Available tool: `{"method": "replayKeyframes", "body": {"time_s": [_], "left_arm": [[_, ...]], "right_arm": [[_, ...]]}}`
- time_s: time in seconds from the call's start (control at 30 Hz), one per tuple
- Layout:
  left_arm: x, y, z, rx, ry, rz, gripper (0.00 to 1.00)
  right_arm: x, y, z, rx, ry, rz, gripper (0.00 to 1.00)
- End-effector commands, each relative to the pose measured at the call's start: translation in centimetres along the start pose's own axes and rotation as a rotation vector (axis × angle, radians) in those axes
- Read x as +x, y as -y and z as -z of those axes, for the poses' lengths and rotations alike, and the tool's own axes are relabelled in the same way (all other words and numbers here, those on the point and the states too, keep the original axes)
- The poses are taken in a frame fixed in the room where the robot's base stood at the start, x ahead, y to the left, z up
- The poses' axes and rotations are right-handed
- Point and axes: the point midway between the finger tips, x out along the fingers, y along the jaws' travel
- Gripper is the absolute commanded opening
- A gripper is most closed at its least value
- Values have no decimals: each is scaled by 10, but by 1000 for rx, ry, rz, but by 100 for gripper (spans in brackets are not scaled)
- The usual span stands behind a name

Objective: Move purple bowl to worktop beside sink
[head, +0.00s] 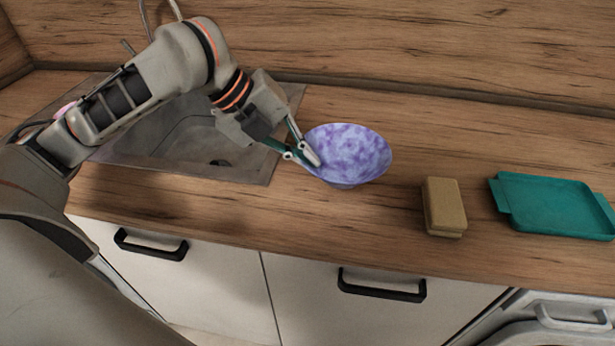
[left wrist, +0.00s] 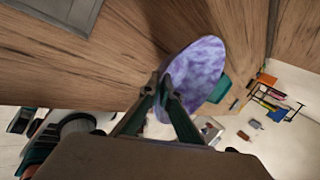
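The purple bowl (head: 352,150), mottled violet and white, is just right of the sink (head: 190,140), over the wooden worktop (head: 390,240). Its open side faces up. I cannot tell whether its base touches the worktop or hangs slightly above it. My left gripper (head: 306,160) is at the bowl's left rim, one finger inside and one outside, shut on the rim. In the left wrist view the fingertips (left wrist: 165,88) meet at the edge of the bowl (left wrist: 197,72). My right gripper is in neither view.
A tan sponge-like block (head: 444,205) lies right of the bowl, and a teal tray (head: 555,205) lies farther right. The wooden splashback (head: 420,45) rises behind. Worktop between bowl and block is clear. Cabinet handles (head: 380,287) are below the front edge.

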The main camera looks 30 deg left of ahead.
Motion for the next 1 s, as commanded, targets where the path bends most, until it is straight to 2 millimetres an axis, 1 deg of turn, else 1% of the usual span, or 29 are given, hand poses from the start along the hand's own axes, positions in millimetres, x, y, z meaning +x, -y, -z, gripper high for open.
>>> {"method": "replayKeyframes", "body": {"time_s": [0.13,0.3,0.4,0.6,0.77,0.8,0.87,1.0], "left_arm": [[8,-6,0,-1,-1,0,0],[30,-22,0,-4,-5,-3,0],[37,-27,0,-3,-3,-2,0],[35,-26,0,0,2,1,0],[36,-27,0,-1,2,1,0],[37,-28,0,-1,2,1,4],[37,-27,0,0,2,1,20],[37,-27,0,-1,1,1,21]], "right_arm": [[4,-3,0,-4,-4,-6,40],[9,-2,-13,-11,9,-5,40],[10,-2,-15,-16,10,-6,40],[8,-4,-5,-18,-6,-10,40],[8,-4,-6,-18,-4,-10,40],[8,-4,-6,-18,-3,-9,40],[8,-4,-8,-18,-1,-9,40],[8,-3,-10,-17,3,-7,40]]}}
